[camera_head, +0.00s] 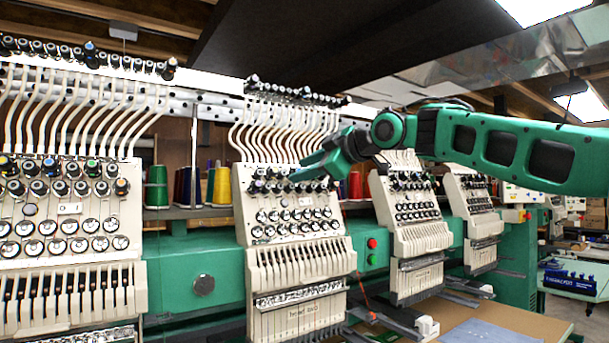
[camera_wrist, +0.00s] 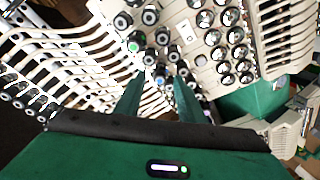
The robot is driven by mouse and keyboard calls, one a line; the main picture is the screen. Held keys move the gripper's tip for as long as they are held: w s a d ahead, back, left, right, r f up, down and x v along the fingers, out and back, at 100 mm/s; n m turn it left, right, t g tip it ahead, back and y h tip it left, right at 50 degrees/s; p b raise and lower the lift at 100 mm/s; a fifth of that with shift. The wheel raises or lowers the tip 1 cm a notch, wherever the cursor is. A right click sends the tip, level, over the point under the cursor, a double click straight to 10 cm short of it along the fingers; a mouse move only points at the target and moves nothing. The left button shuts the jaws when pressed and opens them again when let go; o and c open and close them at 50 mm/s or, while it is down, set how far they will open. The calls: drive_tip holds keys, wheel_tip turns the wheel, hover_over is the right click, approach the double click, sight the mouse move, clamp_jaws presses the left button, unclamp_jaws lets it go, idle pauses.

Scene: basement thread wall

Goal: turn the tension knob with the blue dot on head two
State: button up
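Head two (camera_head: 297,229) is the cream embroidery head in the middle of the head view, with its name at the bottom. Rows of dark tension knobs (camera_head: 262,187) cross its upper face. My green gripper (camera_head: 298,175) is at the upper knob row, hiding some knobs. In the wrist view my gripper (camera_wrist: 159,80) has its two fingers apart. A knob with a bluish cap (camera_wrist: 160,73) shows between the fingertips. I cannot tell whether the fingers touch it. Neighbouring knobs, some with green caps (camera_wrist: 134,45), sit close around it.
Another head (camera_head: 70,210) stands at the left, and more heads (camera_head: 410,212) stand to the right. White thread tubes (camera_head: 275,130) rise above head two. Red and green buttons (camera_head: 372,244) are on the green beam. Coloured thread cones (camera_head: 222,186) stand behind.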

drive_tip(key=v, duration=1)
drive_tip(key=shift+s+d, duration=0.25)
drive_tip(key=shift+r, duration=0.1)
